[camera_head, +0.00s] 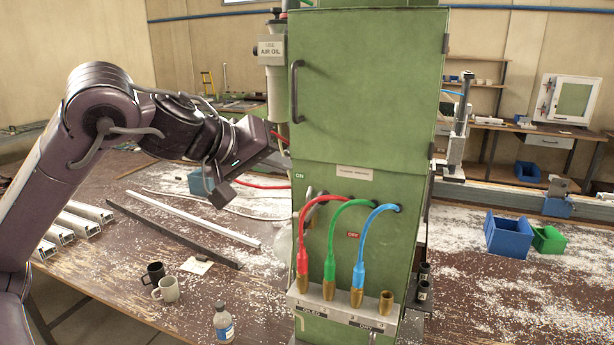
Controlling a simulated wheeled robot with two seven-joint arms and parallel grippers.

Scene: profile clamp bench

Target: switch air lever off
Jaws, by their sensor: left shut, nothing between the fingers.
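The green cabinet (366,95) stands at the centre, with an ON label (299,175) at its left edge and a red OFF label (352,235) lower on its front. A grey metal part (310,194), which looks like the air lever, shows near the ON label. The red hose partly hides it, so its exact angle is unclear. My left gripper (252,148) is left of the cabinet, above and left of the ON label. It is shut and empty, apart from the lever. Its fingertips are hard to make out. My right gripper is not in view.
Red (303,240), green (331,245) and blue (360,250) hoses arch across the cabinet front into a manifold (343,312). Two mugs (166,290) and a bottle (223,323) stand on the bench at left. Blue (508,238) and green (549,239) bins sit at right.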

